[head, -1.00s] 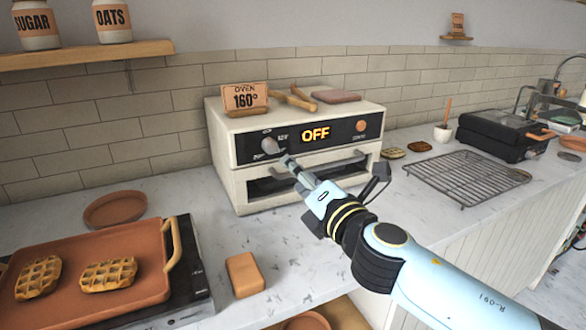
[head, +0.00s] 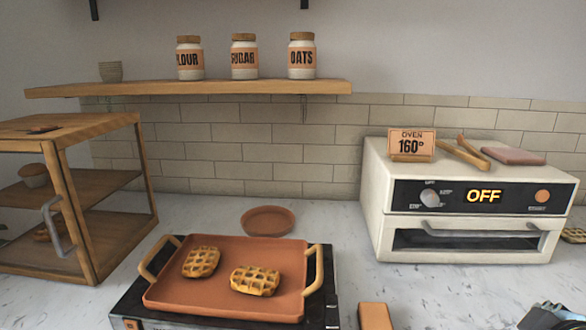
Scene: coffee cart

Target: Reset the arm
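Part of my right arm (head: 552,316), light blue and black, shows at the bottom right edge of the head view. It is low in front of the white oven (head: 375,215) and apart from it. Its fingertips cannot be made out, so I cannot tell whether that gripper is open or shut. My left gripper is out of view. The oven display (head: 484,196) reads OFF, and the round knob (head: 430,198) is left of it. The oven door (head: 470,240) looks shut.
An orange tray (head: 215,300) with two waffles (head: 255,281) sits on a dark cooktop (head: 325,290). A terracotta plate (head: 268,220) is behind it, and an orange block (head: 375,316) at front. A wooden cabinet (head: 150,185) stands left. Counter (head: 345,235) is clear between tray and oven.

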